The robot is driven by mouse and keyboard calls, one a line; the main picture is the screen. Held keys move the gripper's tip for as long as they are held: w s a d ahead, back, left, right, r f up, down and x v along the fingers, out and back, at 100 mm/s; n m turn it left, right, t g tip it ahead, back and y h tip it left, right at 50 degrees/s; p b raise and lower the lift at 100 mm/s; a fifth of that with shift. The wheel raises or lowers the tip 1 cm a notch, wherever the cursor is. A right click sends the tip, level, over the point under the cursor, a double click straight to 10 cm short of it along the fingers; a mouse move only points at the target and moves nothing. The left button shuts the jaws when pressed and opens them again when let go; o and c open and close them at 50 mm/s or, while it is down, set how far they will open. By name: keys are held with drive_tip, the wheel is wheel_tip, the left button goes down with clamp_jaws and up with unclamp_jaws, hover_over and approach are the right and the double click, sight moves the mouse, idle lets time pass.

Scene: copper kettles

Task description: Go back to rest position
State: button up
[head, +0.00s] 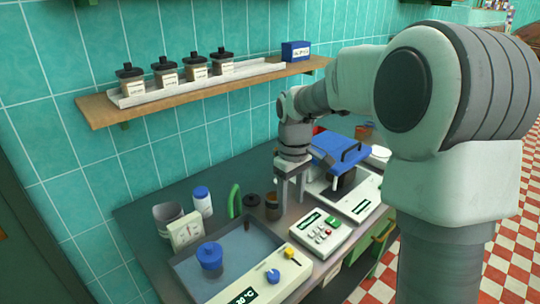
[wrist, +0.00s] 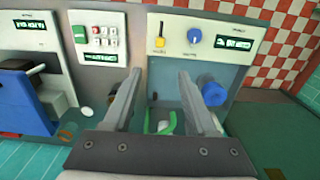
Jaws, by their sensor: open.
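My gripper (head: 291,196) hangs pointing down over the counter (head: 150,215), at the end of my outstretched arm. Its two fingers are apart with nothing held between them. In the wrist view my gripper (wrist: 158,78) shows the same open fingers. A green curved object (wrist: 168,122) is seen between and beyond the fingers, lower down; it also stands upright on the counter in the head view (head: 235,201). I cannot tell the exact height of the fingertips above the counter.
A water bath (head: 190,272) with a blue-topped item (head: 210,258) is at the front. A keypad device (head: 318,236) and a blue-lidded machine (head: 340,150) stand near my gripper. A brown jar (head: 272,208) is close on its left. A wall shelf (head: 190,95) holds several jars.

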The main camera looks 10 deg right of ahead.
drive_tip(key=s+d+r+m+t, duration=0.1)
drive_tip(key=s+r+m+t, duration=0.1)
drive_tip(key=s, duration=0.9)
drive_tip(key=s+d+r+m+t, duration=0.1)
drive_tip(key=s+r+m+t, duration=0.2)
drive_tip(key=s, duration=0.9)
wheel_tip(320, 180, up, 4)
drive_tip(key=shift+s+d+f+m+t, duration=0.2)
drive_tip(key=shift+m+t, duration=0.1)
drive_tip(key=shift+m, duration=0.8)
drive_tip(key=shift+a, duration=0.1)
